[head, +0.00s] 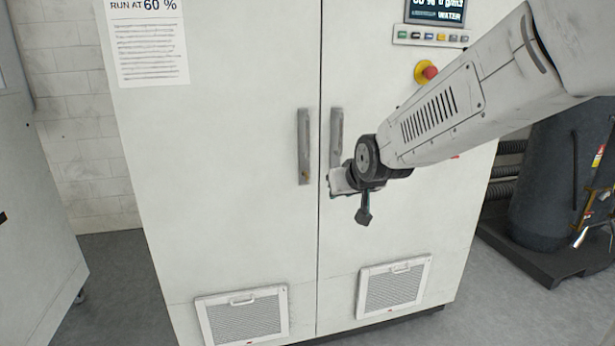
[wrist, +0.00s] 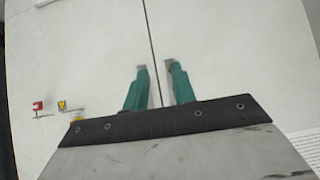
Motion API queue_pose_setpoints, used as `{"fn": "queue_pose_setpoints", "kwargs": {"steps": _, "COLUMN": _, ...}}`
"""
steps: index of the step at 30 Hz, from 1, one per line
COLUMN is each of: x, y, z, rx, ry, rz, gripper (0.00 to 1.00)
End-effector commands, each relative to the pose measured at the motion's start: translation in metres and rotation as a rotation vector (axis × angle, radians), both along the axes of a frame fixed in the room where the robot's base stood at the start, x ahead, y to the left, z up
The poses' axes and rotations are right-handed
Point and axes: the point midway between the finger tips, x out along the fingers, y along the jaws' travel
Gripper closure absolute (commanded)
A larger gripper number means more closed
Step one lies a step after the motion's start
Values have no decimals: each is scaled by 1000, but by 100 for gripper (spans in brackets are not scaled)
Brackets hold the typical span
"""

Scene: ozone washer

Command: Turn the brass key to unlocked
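A small brass-coloured spot (head: 306,174) shows low on the left door handle (head: 304,140) in the head view. It may be the brass key; it is too small to tell its shape or angle. My gripper (wrist: 155,66) shows two teal fingers set apart, with the door seam and nothing held between them. In the head view my gripper (head: 345,182) is in front of the cabinet, just below the right door handle (head: 336,135) and to the right of the brass spot. Its fingertips are not clear there.
The white two-door cabinet (head: 230,190) fills the middle. A red stop button (head: 429,72) sits on its right door, above my arm. Small red (wrist: 38,106) and yellow (wrist: 63,105) fittings show in the wrist view. A dark tank (head: 550,190) stands at right.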

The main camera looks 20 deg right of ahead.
Motion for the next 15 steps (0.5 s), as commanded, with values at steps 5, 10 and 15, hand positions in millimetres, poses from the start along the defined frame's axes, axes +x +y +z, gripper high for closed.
{"fn": "queue_pose_setpoints", "kwargs": {"steps": 5, "x": 101, "y": 7, "z": -24, "rx": 3, "ry": -254, "rz": -4, "gripper": 74}}
{"fn": "queue_pose_setpoints", "kwargs": {"steps": 10, "x": 165, "y": 11, "z": -48, "rx": 1, "ry": -484, "rz": -13, "gripper": 74}}
{"fn": "queue_pose_setpoints", "kwargs": {"steps": 15, "x": 195, "y": 13, "z": -67, "rx": -3, "ry": -644, "rz": -21, "gripper": 74}}
